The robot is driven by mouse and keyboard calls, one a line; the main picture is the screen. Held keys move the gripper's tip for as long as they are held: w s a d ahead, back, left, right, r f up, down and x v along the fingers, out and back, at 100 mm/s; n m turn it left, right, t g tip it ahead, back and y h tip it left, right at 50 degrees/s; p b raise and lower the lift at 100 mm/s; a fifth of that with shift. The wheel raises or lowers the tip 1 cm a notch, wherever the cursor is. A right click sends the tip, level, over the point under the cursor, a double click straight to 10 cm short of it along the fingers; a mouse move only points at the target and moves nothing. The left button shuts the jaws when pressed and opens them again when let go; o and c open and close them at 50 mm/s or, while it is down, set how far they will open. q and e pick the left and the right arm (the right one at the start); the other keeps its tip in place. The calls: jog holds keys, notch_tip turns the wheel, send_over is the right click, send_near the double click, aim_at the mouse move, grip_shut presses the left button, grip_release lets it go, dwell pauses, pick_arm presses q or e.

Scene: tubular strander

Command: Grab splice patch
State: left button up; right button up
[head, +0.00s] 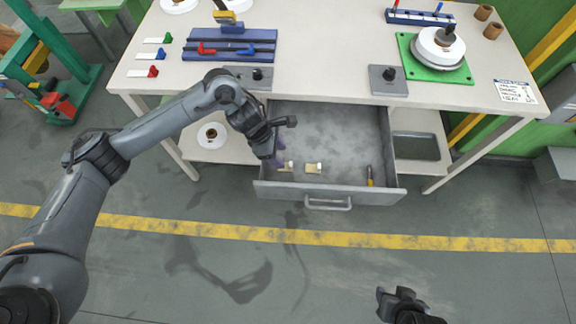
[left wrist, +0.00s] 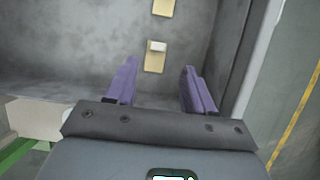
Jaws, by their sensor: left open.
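Two small tan splice patches with white tops lie on the floor of the open grey drawer (head: 345,130). The left patch (head: 286,166) is close to my left gripper (head: 279,158), and the other patch (head: 313,168) lies a little to its right. In the left wrist view, the nearer patch (left wrist: 155,57) shows just beyond and between the two purple fingers (left wrist: 158,75). The farther patch (left wrist: 163,7) is cut by the top edge. My left gripper is open and empty, over the drawer's left front part. My right gripper (head: 393,303) is at the bottom edge, its fingers unclear.
The drawer front (head: 280,192) and side walls rise around the patches. The table (head: 325,50) above holds tools and a spool on a green plate (head: 430,65).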

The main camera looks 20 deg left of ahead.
aim_at(290, 164)
pick_arm(q)
jog(key=shift+w+b+x, duration=0.15)
jog(key=shift+b+x, duration=0.2)
jog(key=shift+x, duration=1.4)
jog(key=shift+w+b+x, duration=0.15)
jog(key=shift+b+x, duration=0.15)
jog(key=shift+x, duration=1.5)
jog(key=shift+d+r, duration=0.1)
jog(key=shift+c, duration=0.4)
jog(key=c, duration=0.8)
